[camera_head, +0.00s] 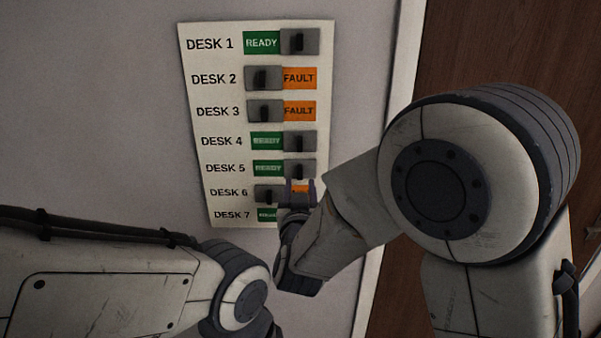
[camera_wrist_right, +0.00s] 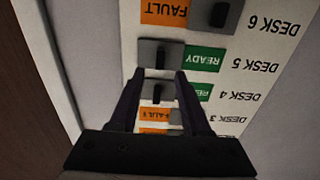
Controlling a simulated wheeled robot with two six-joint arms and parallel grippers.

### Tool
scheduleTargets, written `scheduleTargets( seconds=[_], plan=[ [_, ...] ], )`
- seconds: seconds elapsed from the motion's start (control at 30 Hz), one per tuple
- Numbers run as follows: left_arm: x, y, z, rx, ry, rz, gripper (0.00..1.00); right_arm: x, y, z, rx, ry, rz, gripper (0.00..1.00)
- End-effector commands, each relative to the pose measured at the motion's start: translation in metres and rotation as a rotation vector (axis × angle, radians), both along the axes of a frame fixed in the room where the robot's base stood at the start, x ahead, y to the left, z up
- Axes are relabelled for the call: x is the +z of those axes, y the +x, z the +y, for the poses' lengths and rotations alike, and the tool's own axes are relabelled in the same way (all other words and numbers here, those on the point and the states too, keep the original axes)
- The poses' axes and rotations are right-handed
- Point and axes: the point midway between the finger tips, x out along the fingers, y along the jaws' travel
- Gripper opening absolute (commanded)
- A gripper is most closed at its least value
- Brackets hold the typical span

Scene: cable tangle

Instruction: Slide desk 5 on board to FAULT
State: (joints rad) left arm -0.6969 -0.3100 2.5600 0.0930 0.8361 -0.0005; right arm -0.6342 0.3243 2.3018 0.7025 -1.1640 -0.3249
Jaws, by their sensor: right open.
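The white board (camera_head: 222,127) on the wall carries a column of desk rows with grey sliders. The DESK 5 slider (camera_head: 300,168) sits at the right of its row, with the green READY label (camera_head: 267,168) showing and FAULT covered. In the right wrist view the board is upside down, and the DESK 5 slider (camera_wrist_right: 148,52) has its dark knob facing me. My right gripper (camera_head: 297,187) is in front of the DESK 6 row, just below DESK 5. In the wrist view its open, empty fingers (camera_wrist_right: 160,75) point at the DESK 5 slider; contact is unclear. My left gripper is out of view.
The DESK 4 slider (camera_head: 300,140) is close above, also at READY. The DESK 6 slider (camera_head: 266,193) is close below, showing FAULT. The DESK 7 row is partly hidden by my right gripper. A brown door (camera_head: 480,50) and pale frame stand at the right.

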Motion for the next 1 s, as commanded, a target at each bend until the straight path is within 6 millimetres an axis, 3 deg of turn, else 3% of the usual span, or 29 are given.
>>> scheduleTargets(
  seconds=[0.1,0.3,0.67,0.7,0.8,0.83,1.0],
  plan=[
    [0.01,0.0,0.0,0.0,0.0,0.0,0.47,0.002,0.023,-0.001,-0.003,0.0,0.003,0.47],
    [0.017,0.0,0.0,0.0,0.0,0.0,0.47,0.001,0.048,0.0,0.0,0.0,0.002,0.47],
    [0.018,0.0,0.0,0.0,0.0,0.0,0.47,0.0,0.055,0.0,0.001,0.001,0.001,0.47],
    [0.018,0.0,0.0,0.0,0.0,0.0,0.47,0.0,0.054,0.0,0.001,0.001,0.001,0.44],
    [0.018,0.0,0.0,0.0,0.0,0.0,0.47,0.0,0.054,0.0,0.001,0.001,0.001,0.05],
    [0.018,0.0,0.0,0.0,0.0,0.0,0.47,0.0,0.054,0.0,0.001,0.001,0.001,0.0],
    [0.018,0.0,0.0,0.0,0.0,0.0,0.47,0.0,0.054,0.0,0.001,0.001,0.001,0.0]
  ],
)
